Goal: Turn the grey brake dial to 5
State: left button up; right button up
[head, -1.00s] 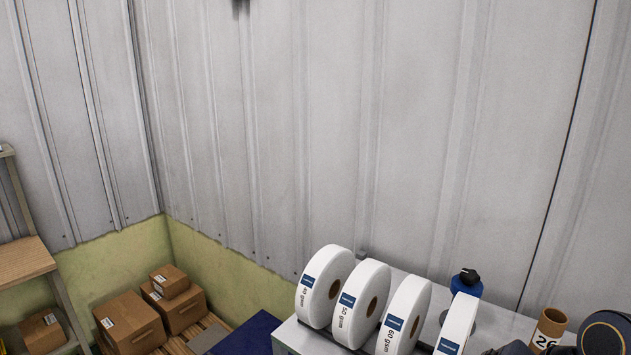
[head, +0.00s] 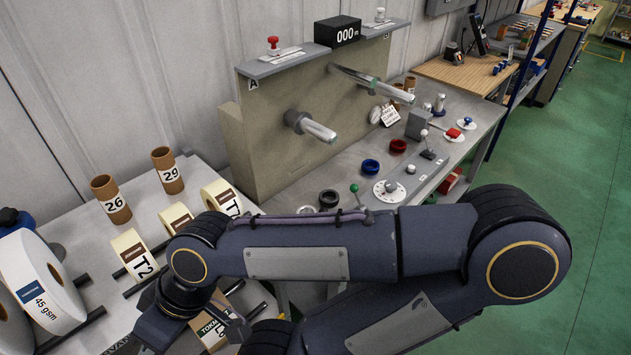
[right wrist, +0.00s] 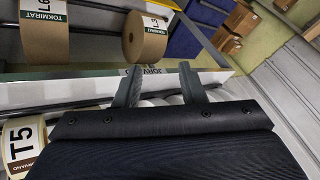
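A round white dial plate with a grey knob (head: 388,189) lies on the bench top in the head view, just beyond my right arm. It looks like the brake dial; its numbers are too small to read. My right arm crosses the front of the head view from the right. My right gripper (head: 218,325) is at the lower left, over the paper rolls and well away from the dial. In the right wrist view its two fingers (right wrist: 160,72) stand apart with nothing held between them. My left gripper is not in view.
A beige panel (head: 290,120) with two metal spindles stands behind. Paper rolls (head: 130,253) and cardboard tubes (head: 110,198) fill the left rack.

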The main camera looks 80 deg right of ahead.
aim_at(390, 187)
jog(key=z, duration=0.9)
jog(key=l+z, duration=0.1)
jog(key=z, duration=0.35)
jog(key=k+z, duration=0.1)
jog(key=z, duration=0.35)
jog(key=l+z, duration=0.1)
jog(key=z, duration=0.85)
jog(key=l+z, duration=0.1)
jog(key=z, duration=0.35)
jog(key=i+l+u, duration=0.1)
jog(key=u, duration=0.3)
jog(key=i+l+u, duration=0.25)
jog(key=u, duration=0.2)
jog(key=i+l+u, duration=0.2)
jog(key=u, duration=0.2)
